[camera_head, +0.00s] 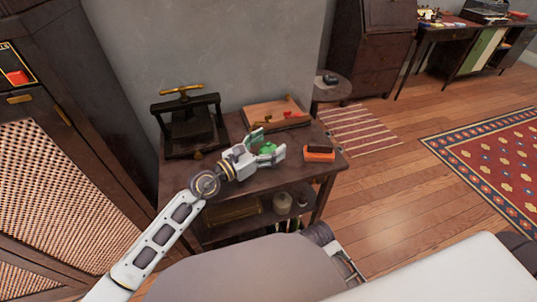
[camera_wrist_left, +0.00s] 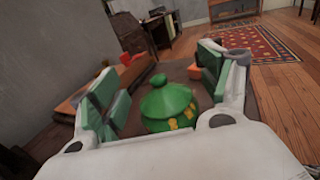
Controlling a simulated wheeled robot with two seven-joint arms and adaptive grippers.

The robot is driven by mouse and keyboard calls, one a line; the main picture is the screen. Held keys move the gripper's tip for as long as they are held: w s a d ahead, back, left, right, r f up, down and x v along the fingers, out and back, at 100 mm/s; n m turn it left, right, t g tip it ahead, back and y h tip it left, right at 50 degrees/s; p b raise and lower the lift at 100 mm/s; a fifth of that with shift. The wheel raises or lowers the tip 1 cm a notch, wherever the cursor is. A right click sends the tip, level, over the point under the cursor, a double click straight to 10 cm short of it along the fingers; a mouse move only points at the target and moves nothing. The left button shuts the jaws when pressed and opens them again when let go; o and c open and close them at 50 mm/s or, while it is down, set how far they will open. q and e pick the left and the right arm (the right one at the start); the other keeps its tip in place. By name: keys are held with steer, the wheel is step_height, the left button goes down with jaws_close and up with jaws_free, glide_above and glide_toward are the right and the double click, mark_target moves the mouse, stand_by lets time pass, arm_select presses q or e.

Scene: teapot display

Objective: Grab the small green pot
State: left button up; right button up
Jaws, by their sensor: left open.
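The small green pot (camera_head: 267,148) stands on the dark wooden table (camera_head: 225,180) and shows between the fingers of my left gripper (camera_head: 269,145). In the left wrist view the green pot (camera_wrist_left: 167,104) has a round lid with a knob and yellow marks on its body. It sits between the two green-padded fingers of my left gripper (camera_wrist_left: 155,90), with gaps on both sides. The left gripper is open. The gripper's palm hides the pot's lower part. My right gripper is not clearly in view.
A black press with a brass handle (camera_head: 183,120) stands at the table's left. A wooden tray (camera_head: 277,112) with red items lies behind the pot. An orange and dark box (camera_head: 319,153) sits to the right. Jars (camera_head: 283,203) stand on the lower shelf.

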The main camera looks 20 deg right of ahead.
steer(key=shift+s+f, duration=0.1)
arm_select(q)
steer(key=c, duration=1.2)
arm_select(e)
steer(key=shift+s+f, duration=0.1)
steer(key=shift+f, duration=0.05)
arm_select(q)
steer(key=shift+r, duration=0.15)
steer(key=shift+r, duration=0.2)
steer(key=shift+r+p, duration=0.7)
steer(key=shift+r, duration=0.15)
step_height(320, 180, up, 6)
steer(key=p, duration=0.3)
steer(key=shift+r, duration=0.15)
steer(key=shift+r+p, duration=0.35)
steer(key=shift+r, duration=0.35)
arm_select(e)
step_height(320, 180, down, 10)
steer(key=s+d, duration=0.1)
steer(key=d, duration=0.1)
steer(key=shift+d+h, duration=0.15)
steer(key=shift+h, duration=0.15)
steer(key=shift+s+g, duration=0.1)
steer(key=shift+g, duration=0.2)
